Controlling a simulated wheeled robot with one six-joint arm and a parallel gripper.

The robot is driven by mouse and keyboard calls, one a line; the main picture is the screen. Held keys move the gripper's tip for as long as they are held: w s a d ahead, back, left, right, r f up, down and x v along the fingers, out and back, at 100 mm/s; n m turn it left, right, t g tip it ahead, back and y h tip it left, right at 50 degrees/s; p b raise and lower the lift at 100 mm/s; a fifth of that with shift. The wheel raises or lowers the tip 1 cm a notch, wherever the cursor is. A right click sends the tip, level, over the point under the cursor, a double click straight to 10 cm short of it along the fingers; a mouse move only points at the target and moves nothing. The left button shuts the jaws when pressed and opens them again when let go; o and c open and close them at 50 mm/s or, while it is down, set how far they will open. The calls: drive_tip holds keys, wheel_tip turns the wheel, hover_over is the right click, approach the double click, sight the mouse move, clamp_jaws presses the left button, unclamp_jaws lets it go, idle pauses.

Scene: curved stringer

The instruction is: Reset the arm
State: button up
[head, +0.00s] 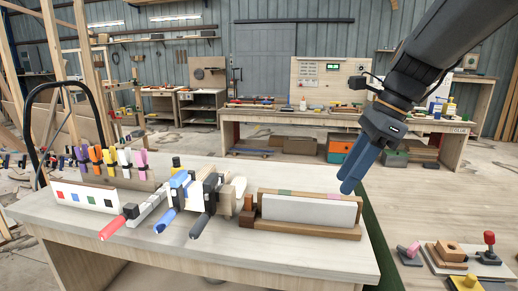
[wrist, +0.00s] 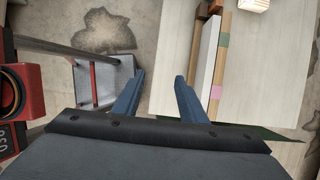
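My gripper (head: 356,170) has blue fingers and hangs in the air at the right end of the light wooden table (head: 180,235). In the wrist view my gripper (wrist: 156,82) shows its two fingers wide apart with nothing between them. Below and to its left in the head view is a wooden holder (head: 310,232) with a white panel (head: 310,211). The panel also shows in the wrist view (wrist: 208,55), right of the fingers. My arm reaches in from the upper right.
Several clamps with red, blue and dark handles (head: 168,221) lie mid-table. At right are a wooden block (head: 450,250) and a red-knobbed piece (head: 489,247). A workbench (head: 290,118) stands behind.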

drive_tip(key=s+f+n+h, duration=0.2)
drive_tip(key=s+f+n, duration=0.3)
drive_tip(key=f+n, duration=0.5)
drive_tip(key=s+f+n+h, duration=0.2)
drive_tip(key=s+f+n, duration=0.3)
drive_tip(key=f+n, duration=0.5)
drive_tip(key=shift+f, duration=0.7)
